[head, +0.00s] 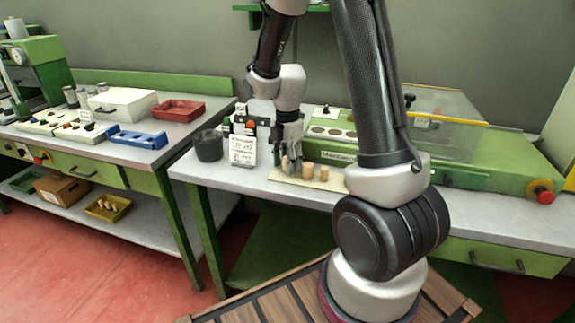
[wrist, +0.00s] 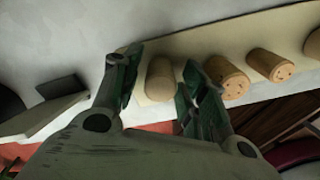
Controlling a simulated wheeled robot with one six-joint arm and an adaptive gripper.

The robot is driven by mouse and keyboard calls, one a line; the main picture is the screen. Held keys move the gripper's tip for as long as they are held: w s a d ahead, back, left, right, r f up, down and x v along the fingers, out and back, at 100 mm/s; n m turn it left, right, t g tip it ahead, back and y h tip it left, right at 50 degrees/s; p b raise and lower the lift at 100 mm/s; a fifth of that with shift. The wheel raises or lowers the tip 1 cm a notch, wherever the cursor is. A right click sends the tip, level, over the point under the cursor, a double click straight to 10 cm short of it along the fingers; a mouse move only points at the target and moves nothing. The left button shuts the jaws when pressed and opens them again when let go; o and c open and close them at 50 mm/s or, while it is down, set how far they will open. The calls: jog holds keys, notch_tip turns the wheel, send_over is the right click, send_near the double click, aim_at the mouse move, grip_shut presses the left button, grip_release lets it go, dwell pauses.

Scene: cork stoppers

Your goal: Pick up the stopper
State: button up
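Several cork stoppers stand in a row on a pale board (head: 283,174) on the workbench. In the wrist view one plain stopper (wrist: 160,80) lies between the two fingers of my gripper (wrist: 160,88), with a gap visible at least on the left. The fingers are open around it. Another stopper (wrist: 227,77) stands just right of the right finger, with a third stopper (wrist: 270,65) beyond it. In the head view my gripper (head: 288,160) points down at the left part of the board, and two stoppers (head: 308,170) (head: 324,174) show to its right.
A dark pot (head: 208,146) and a white sign (head: 242,151) stand left of my gripper. A green machine (head: 450,165) runs along the back right of the bench. A second bench at left holds a red tray (head: 180,110) and a blue rack (head: 138,138).

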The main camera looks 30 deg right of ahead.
jog(key=c, duration=0.4)
